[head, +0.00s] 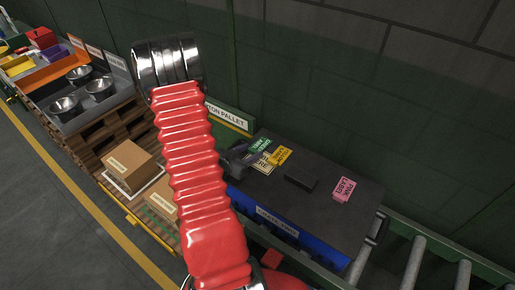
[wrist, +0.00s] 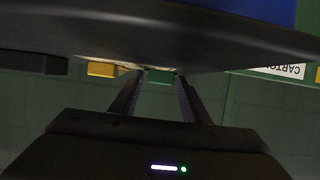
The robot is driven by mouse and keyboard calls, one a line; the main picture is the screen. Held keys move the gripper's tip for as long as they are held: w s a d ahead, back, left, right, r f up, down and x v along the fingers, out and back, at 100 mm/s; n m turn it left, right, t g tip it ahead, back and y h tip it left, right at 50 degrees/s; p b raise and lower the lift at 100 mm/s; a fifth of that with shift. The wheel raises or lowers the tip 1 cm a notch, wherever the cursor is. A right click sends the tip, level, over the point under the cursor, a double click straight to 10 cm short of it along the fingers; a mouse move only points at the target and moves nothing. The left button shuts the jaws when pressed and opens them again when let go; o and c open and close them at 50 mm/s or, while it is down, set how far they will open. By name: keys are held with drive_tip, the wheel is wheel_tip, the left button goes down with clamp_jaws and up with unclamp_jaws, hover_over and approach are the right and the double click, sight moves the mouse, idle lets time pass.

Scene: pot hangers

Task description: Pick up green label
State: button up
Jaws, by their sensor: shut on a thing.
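The green label (head: 261,146) is at the back left of the dark table top, beside the yellow label (head: 280,156) and a cream label (head: 264,163). My gripper (head: 248,154) is at the table's left end, partly hidden behind my red arm. In the wrist view my gripper (wrist: 160,84) has its two fingers on either side of the green label (wrist: 160,77), shut on it. The yellow label (wrist: 101,69) shows to the left of the fingers. Whether the green label is clear of the table cannot be told.
A black block (head: 300,179) and a pink label (head: 343,189) lie to the right on the table (head: 325,215). Rollers (head: 414,262) run at the right. Cardboard boxes (head: 128,164) and a tray of metal bowls (head: 99,89) stand left. A wall is close behind the table.

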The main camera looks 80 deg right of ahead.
drive_tip(key=c, duration=0.4)
drive_tip(key=shift+r, duration=5)
drive_tip(key=shift+c, duration=1.4)
